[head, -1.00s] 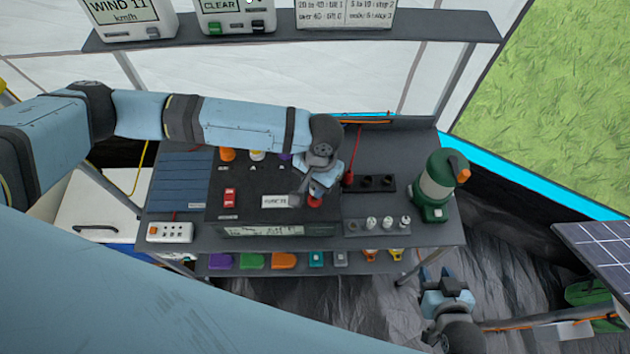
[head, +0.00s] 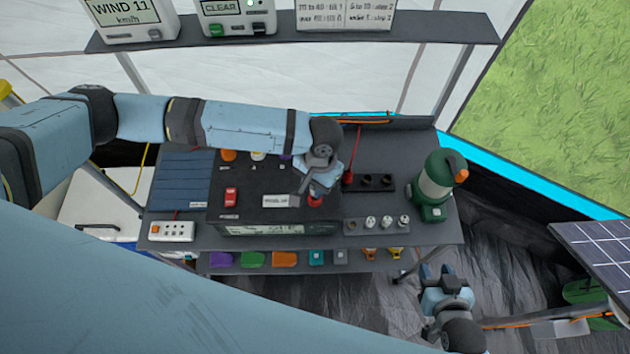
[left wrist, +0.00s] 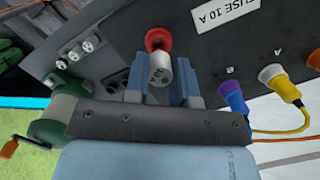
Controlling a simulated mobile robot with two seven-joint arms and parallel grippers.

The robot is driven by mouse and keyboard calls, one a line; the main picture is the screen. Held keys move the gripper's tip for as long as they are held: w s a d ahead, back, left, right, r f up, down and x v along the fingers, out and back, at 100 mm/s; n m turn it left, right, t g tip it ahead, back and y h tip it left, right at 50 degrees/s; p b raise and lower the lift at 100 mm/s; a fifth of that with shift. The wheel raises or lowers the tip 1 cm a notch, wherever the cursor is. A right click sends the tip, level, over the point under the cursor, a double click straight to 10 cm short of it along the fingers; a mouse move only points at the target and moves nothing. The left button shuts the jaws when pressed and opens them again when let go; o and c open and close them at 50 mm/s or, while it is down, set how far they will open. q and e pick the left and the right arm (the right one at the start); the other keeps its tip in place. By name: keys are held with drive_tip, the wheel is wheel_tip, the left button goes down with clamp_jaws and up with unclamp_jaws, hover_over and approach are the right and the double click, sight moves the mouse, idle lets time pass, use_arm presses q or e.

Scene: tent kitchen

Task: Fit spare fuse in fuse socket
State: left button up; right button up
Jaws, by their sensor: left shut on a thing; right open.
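My left gripper (left wrist: 165,88) is shut on a white fuse (left wrist: 158,72), whose marked end faces the left wrist camera. The red fuse socket (left wrist: 158,38) shows directly beyond the fuse, partly covered by it. Whether the fuse's far end is inside the socket or just in front of it, I cannot tell. In the head view the left gripper (head: 318,184) is over the right part of the black panel, at the red socket (head: 315,201); the fuse is hidden there. My right gripper (head: 443,272) is open and empty, off the table's front right.
A "FUSE 10 A" label (left wrist: 224,16) is beside the socket. A grey holder (head: 352,228) with several fuses stands right of the panel, near a black socket strip (head: 374,181) and a green lantern (head: 436,190).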

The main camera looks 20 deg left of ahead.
idle(0.7)
use_arm(q)
drive_tip(key=shift+p, duration=0.6)
drive_tip(key=shift+f, duration=1.5)
drive_tip(key=o, duration=1)
drive_tip(key=shift+w+r, duration=0.1)
drive_tip(key=shift+r, duration=0.1)
drive_tip(key=shift+w+d+r+b, duration=0.1)
drive_tip(key=shift+w+r+b, duration=0.2)
drive_tip(key=shift+r, duration=1.9)
drive_tip(key=shift+w+d+r+b, duration=0.15)
drive_tip(key=shift+w+r+b, duration=0.15)
drive_tip(key=shift+r, duration=1.95)
drive_tip(key=shift+w+d+r+b, duration=0.1)
drive_tip(key=shift+w+r+b, duration=0.2)
drive_tip(key=shift+r, duration=1.9)
